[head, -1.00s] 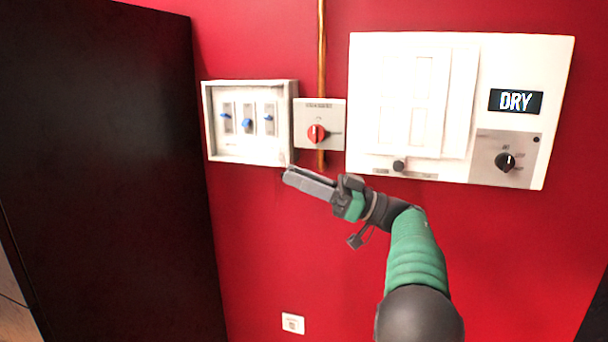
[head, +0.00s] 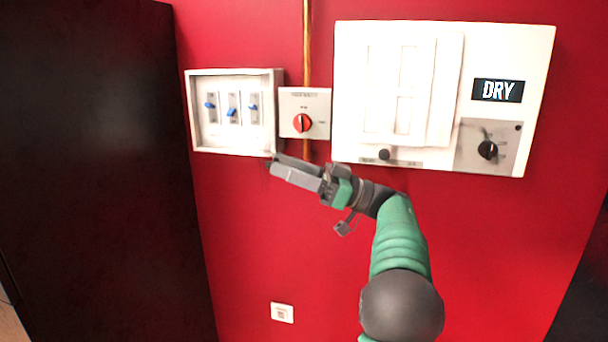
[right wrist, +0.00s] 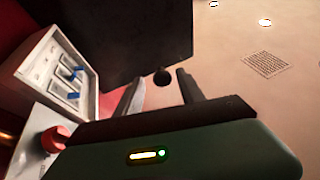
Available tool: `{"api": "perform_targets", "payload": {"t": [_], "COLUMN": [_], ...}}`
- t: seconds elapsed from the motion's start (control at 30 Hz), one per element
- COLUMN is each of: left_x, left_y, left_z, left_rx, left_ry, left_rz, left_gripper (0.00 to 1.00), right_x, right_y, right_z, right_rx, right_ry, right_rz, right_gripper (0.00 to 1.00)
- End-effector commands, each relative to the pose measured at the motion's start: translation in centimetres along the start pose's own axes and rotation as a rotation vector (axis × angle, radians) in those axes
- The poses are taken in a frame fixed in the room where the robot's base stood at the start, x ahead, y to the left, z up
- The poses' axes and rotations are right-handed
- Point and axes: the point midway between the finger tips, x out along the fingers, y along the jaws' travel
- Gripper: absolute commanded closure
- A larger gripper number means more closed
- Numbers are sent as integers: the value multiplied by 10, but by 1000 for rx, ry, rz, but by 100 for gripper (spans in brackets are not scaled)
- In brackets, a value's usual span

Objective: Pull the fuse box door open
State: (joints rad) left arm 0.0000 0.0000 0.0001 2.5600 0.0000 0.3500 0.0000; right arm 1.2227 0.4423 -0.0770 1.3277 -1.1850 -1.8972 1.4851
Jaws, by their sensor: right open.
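The fuse box (head: 235,147) is a white framed box on the red wall, left of centre in the head view. Three blue switches (head: 232,112) show inside its frame; I cannot tell whether a clear door covers them. In the right wrist view the fuse box (right wrist: 88,99) is at the left, beside the fingers. My right gripper (head: 274,163) is just below the box's lower right corner, pointing left. Its fingers (right wrist: 158,88) are apart with nothing between them. Contact with the box cannot be told. My left gripper is not in view.
A grey switch box with a red knob (head: 302,123) sits right of the fuse box. A large white panel with a DRY display (head: 498,90) and a black knob (head: 487,150) is further right. A tall dark cabinet (head: 90,170) stands left. The wall below is mostly clear.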

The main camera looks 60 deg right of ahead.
Motion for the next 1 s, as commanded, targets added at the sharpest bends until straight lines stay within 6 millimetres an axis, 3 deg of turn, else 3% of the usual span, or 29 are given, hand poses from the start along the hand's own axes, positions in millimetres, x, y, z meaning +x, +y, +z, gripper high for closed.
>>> {"api": "perform_targets", "payload": {"t": [0.17, 0.4, 0.53, 0.7, 1.0], "left_x": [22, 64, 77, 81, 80], "left_y": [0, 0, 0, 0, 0], "left_z": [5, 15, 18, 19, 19], "left_rx": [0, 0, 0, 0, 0], "left_ry": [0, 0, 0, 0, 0], "left_rz": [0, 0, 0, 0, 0], "left_gripper": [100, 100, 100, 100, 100], "right_x": [-40, -115, -144, -163, -163], "right_y": [2, 4, 4, 4, 2], "right_z": [8, 12, 8, 4, 2], "right_rx": [-2, -4, -2, 0, 1], "right_ry": [-1, 1, 1, 1, -1], "right_rz": [5, 7, 5, 1, 0], "right_gripper": [54, 54, 54, 54, 54]}}
